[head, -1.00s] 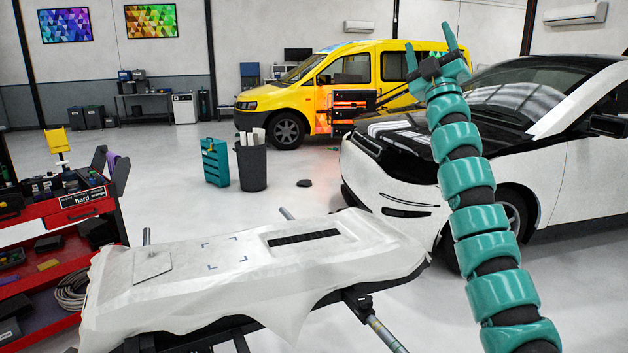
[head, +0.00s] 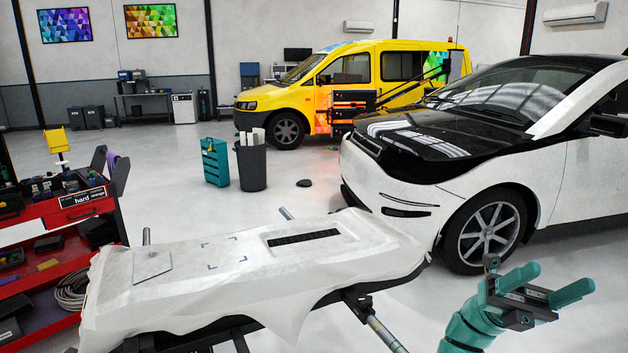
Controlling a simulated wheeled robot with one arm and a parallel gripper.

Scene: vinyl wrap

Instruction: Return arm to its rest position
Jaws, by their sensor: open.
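My gripper (head: 550,282) is at the lower right of the head view, low in front of the white car's front wheel. Its two teal fingers are spread apart with nothing between them. Only the end of my teal arm (head: 470,330) shows; the rest is below the picture's edge.
A bumper draped in white film (head: 200,285) lies on a stand at front centre. The white car (head: 400,185) with a black hood stands behind my gripper. A red tool cart (head: 75,212) is at left. A dark bin (head: 251,168) and teal case (head: 215,162) stand on open floor.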

